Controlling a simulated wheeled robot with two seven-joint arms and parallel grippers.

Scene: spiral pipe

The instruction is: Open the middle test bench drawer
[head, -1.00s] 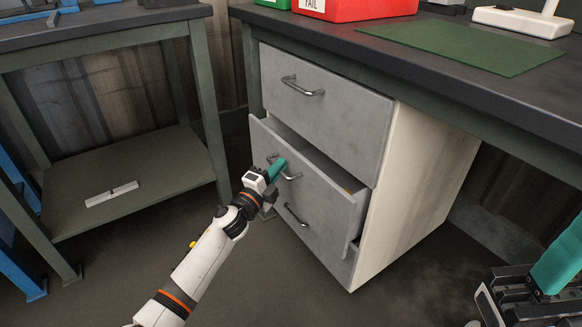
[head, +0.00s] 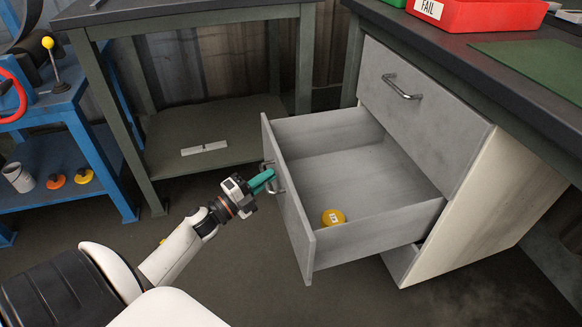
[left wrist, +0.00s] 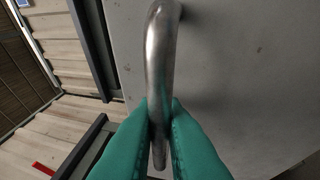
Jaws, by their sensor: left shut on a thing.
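The middle drawer (head: 292,213) of the grey test bench cabinet is pulled far out in the head view. A yellow round object (head: 333,217) lies inside on its floor. My left gripper (head: 268,182) is at the drawer front, with its teal fingers shut on the metal handle (head: 279,187). In the left wrist view the handle (left wrist: 160,60) passes between the two teal fingertips (left wrist: 158,130). The top drawer (head: 415,110) is closed. The bottom drawer is mostly hidden behind the open one. My right gripper is not in view.
A dark workbench (head: 372,12) above the cabinet carries a red FAIL bin (head: 470,16) and a green mat (head: 530,65). A grey table with a lower shelf (head: 230,140) stands behind. A blue rack (head: 60,112) stands at left. The floor before the drawer is clear.

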